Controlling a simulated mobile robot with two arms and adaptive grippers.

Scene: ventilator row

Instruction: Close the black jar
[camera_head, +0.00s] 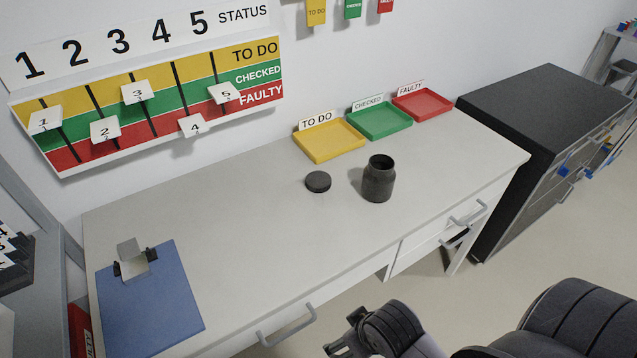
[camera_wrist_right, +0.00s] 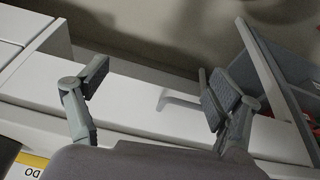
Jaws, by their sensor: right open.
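The black jar (camera_head: 378,180) stands upright on the desk with its mouth open. Its black lid (camera_head: 318,181) lies flat on the desk just left of the jar, apart from it. My right gripper (camera_head: 343,335) is in front of the desk at the bottom of the head view, well away from the jar and the lid. In the right wrist view my right gripper (camera_wrist_right: 155,95) is open, with nothing between its fingers. Neither jar nor lid shows there. My left gripper is not in view.
The desk (camera_head: 240,220) has free room around the jar. Yellow (camera_head: 330,142), green (camera_head: 381,122) and red (camera_head: 424,104) trays stand behind it. A blue clipboard (camera_head: 150,300) lies at the left. Drawer handles (camera_head: 287,326) stick out in front. A dark cabinet (camera_head: 540,110) stands at the right.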

